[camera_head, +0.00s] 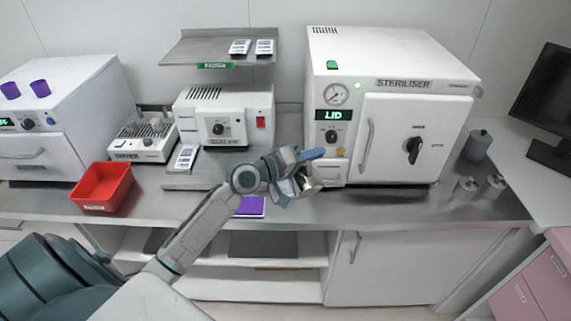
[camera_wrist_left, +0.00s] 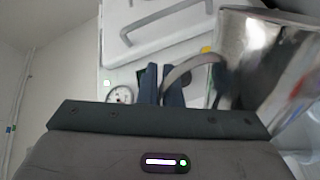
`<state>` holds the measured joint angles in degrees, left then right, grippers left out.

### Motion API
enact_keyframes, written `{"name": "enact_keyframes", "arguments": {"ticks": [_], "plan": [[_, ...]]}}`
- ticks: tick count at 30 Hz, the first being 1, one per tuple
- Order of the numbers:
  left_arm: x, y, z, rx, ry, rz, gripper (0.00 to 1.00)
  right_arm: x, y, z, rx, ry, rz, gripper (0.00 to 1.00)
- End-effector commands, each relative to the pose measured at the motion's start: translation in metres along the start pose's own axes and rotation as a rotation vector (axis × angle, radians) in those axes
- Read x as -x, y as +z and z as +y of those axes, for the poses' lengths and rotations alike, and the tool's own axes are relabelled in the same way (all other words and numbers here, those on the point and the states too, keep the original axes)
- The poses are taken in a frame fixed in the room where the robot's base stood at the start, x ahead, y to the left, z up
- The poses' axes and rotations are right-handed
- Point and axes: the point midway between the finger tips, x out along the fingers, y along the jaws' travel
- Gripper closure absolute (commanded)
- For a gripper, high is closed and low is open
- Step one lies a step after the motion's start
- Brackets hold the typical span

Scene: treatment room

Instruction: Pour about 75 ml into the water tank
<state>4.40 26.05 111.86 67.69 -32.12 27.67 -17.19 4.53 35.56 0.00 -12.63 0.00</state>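The steriliser (camera_head: 420,78) is a white box on the steel counter, with a gauge, a green display reading LID and a closed front door. A small white box-like part (camera_head: 333,172) sits low at its front left; I cannot tell whether this is the water tank. My left gripper (camera_head: 300,168) is in front of that corner. In the left wrist view its dark fingers (camera_wrist_left: 163,88) are close together on the curved handle of a shiny metal jug (camera_wrist_left: 262,55). The jug (camera_head: 308,182) looks tilted; its contents are hidden. My right gripper is not in view.
A red tray (camera_head: 102,187), a smaller white device (camera_head: 226,117) and a purple pad (camera_head: 251,207) are on the counter to the left. A shelf (camera_head: 190,48) hangs above. Metal canisters (camera_head: 466,188) and a grey cylinder (camera_head: 477,145) stand right of the steriliser.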

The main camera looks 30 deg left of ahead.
Motion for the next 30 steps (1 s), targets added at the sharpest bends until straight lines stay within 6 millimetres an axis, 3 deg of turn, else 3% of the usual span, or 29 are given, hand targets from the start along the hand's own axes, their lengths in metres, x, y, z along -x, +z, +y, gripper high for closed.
{"name": "enact_keyframes", "arguments": {"ticks": [13,30], "plan": [[0.0,-0.013,0.005,0.086,0.001,-0.002,1.0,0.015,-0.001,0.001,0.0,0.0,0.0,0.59],[0.0,-0.016,0.004,0.115,0.002,-0.004,1.0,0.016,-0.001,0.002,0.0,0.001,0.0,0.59]]}}
